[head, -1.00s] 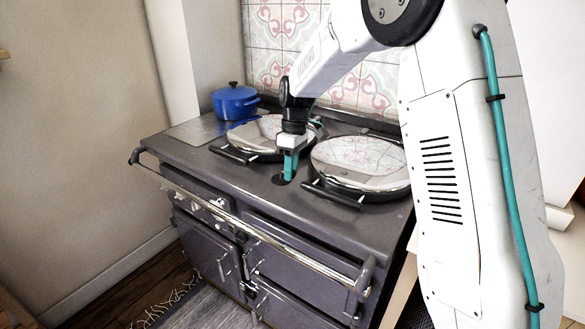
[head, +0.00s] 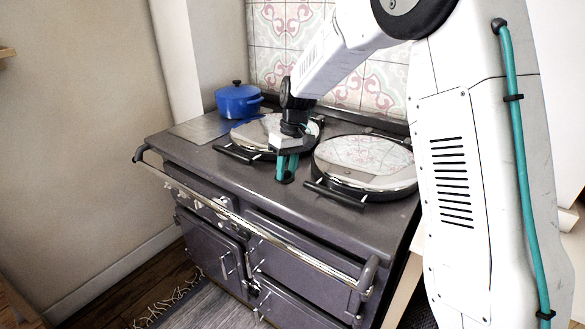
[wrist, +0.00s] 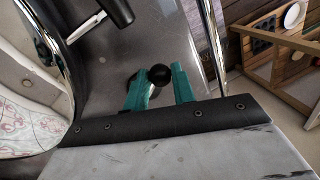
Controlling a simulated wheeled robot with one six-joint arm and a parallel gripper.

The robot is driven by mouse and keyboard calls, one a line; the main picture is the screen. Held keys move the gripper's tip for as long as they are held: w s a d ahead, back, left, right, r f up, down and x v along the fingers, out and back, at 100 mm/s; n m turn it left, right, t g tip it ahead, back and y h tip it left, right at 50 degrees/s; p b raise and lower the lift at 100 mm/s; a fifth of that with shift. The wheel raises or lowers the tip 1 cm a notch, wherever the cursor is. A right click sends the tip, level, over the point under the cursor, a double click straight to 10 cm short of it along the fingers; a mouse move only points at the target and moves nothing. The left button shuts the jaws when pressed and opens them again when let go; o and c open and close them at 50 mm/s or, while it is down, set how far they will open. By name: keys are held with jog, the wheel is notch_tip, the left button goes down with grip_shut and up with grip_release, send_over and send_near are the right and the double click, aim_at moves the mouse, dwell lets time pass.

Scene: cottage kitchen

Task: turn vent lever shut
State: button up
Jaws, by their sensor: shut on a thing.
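The vent lever shows in the wrist view as a black round knob (wrist: 160,75) between two teal fingers. In the head view its dark round base (head: 285,179) sits on the dark stove top, at the front between the two hotplate lids. My gripper (head: 287,170) points down over it, with its teal fingers around the lever. In the wrist view my gripper (wrist: 160,85) is shut on the lever. Most of the lever's length and its exact angle are hidden by the fingers.
Two shiny round lids, the left (head: 268,133) and the right (head: 365,160), flank the gripper, each with a black front handle. A blue pot (head: 238,101) stands at the back left. A chrome rail (head: 255,232) runs along the stove (head: 225,190).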

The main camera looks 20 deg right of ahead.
aim_at(276, 186)
jog(key=a+m, duration=0.1)
jog(key=m, duration=0.2)
jog(key=shift+w+a+r+m+t, duration=0.15)
jog(key=shift+w+a+m+t, duration=0.15)
jog(key=shift+w+a+t, duration=0.1)
jog(key=shift+w+a+m+t, duration=0.2)
jog(key=shift+w+a+m, duration=0.1)
jog(key=shift+m, duration=0.75)
jog(key=shift+w+a+m+t, duration=0.2)
jog(key=shift+w+a+m, duration=0.05)
jog(key=shift+m, duration=0.8)
jog(key=o, duration=0.9)
jog(key=shift+c, duration=0.2)
jog(key=shift+o, duration=0.5)
notch_tip(276, 186, up, 8)
jog(key=d, duration=0.1)
jog(key=shift+s+d+f, duration=0.2)
jog(key=shift+s+d, duration=0.05)
